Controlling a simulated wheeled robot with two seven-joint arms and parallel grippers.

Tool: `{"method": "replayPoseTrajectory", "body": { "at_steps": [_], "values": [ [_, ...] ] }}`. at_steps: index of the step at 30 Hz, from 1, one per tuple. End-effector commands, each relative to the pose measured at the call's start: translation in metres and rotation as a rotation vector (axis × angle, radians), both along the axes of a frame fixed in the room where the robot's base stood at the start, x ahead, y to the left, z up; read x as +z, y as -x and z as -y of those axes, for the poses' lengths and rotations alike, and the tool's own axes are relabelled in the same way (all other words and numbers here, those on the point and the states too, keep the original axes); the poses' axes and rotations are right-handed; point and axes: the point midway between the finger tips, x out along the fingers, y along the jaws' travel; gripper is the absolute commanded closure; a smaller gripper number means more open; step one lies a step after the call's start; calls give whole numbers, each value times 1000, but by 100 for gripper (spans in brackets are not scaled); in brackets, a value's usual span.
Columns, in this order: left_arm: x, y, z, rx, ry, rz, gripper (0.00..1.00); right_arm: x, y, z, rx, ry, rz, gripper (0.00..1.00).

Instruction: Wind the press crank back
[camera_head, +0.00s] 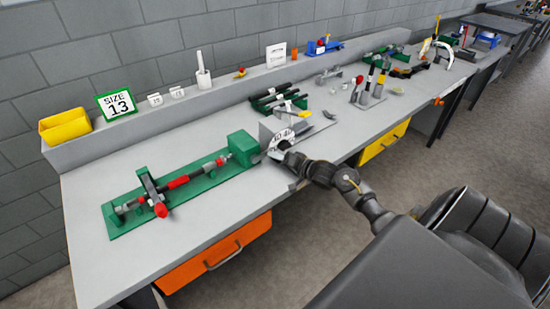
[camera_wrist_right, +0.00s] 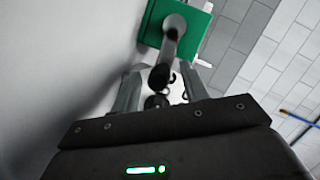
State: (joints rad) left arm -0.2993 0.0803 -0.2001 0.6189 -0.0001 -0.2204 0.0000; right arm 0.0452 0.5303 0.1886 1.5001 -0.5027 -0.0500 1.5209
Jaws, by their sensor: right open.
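The press has a long green base (camera_head: 190,196) on the bench, with a green block (camera_head: 242,148) at its right end and red-and-dark rods along it. A dark cross bar (camera_head: 149,186) with a red knob (camera_head: 160,210) stands near its left end. My right gripper (camera_head: 284,155) is just right of the green block. In the right wrist view its open fingers (camera_wrist_right: 162,88) stand either side of a grey crank arm (camera_wrist_right: 173,40) with a dark end (camera_wrist_right: 159,77), in front of a green face (camera_wrist_right: 202,30). Contact cannot be told. My left gripper is not in view.
Green racks (camera_head: 279,101) and several tools stand farther right. A raised ledge (camera_head: 147,116) at the back holds a yellow bin (camera_head: 66,127) and a size 13 sign (camera_head: 117,103). The bench front left is clear.

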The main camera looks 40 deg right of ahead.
Motion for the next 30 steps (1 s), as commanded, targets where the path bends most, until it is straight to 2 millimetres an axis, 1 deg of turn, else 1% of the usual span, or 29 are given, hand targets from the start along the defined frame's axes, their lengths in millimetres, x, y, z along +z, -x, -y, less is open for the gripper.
{"method": "replayPoseTrajectory", "body": {
  "at_steps": [3,6,14,17,24,25,30],
  "values": [
    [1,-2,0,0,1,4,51,-2,-11,-3,-1,-1,1,55],
    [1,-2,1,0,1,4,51,-3,-15,-3,-1,0,0,55],
    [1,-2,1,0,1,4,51,-4,-16,-4,-1,0,1,55],
    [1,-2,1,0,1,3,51,-4,-16,-4,-1,0,1,66],
    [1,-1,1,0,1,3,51,-4,-16,-4,0,0,0,97],
    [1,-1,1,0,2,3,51,-4,-16,-4,0,0,0,100],
    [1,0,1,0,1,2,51,-4,-16,-4,0,1,0,100]
  ]
}}
